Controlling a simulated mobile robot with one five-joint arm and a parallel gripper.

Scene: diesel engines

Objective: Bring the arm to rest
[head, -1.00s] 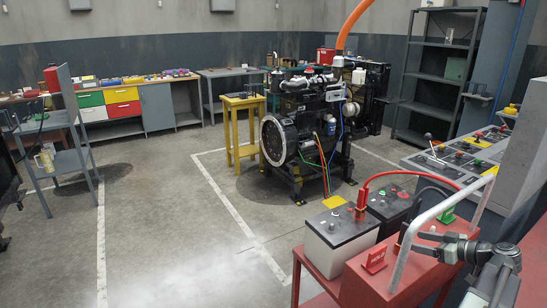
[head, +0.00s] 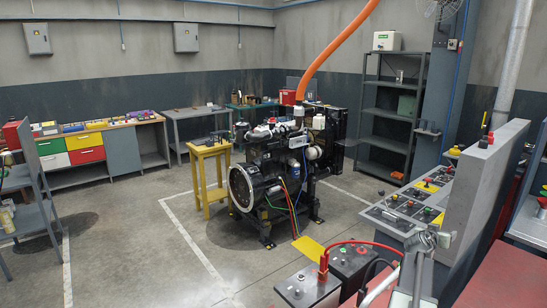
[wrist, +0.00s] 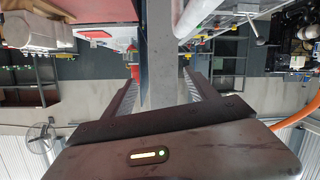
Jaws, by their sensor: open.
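My gripper (wrist: 160,92) shows in the wrist view with its two dark, ridged fingers standing apart, open. A grey upright panel (wrist: 160,45) shows between and beyond the fingers; nothing appears gripped. In the head view, part of my grey arm (head: 427,242) stands at the lower right, in front of the control desk (head: 385,215). The finger tips cannot be made out there.
A diesel engine (head: 290,170) with an orange hose (head: 340,48) stands mid-floor beside a yellow stand (head: 208,180). Batteries (head: 310,287) with a red cable sit at the lower front. A grey panel (head: 485,180) rises at right.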

